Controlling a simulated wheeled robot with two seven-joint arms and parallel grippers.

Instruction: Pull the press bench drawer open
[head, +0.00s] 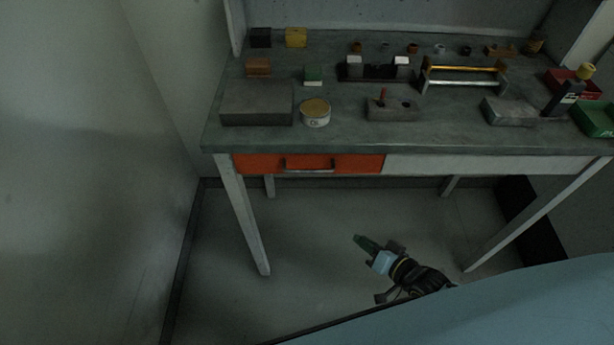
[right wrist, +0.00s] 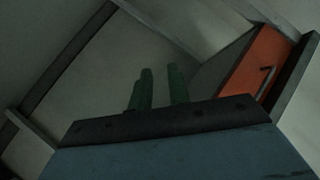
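The press bench (head: 430,130) has an orange drawer (head: 260,163) under the left part of its grey top. The drawer front looks flush with the bench, so it appears closed. A dark bar handle (head: 309,167) sits on the middle of its front. In the right wrist view the drawer (right wrist: 252,68) and its handle (right wrist: 266,82) show at the upper right. My right gripper (head: 360,240) is below and in front of the bench, apart from the handle. Its green fingers (right wrist: 162,85) stand apart with nothing between them. My left gripper is not in view.
The bench top holds a grey block (head: 257,103), a round tin (head: 315,112), a toolbox frame (head: 463,78) and several small parts. A bench leg (head: 246,220) stands below the drawer's left end. A wall (head: 150,90) rises at the left. The floor before the drawer is clear.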

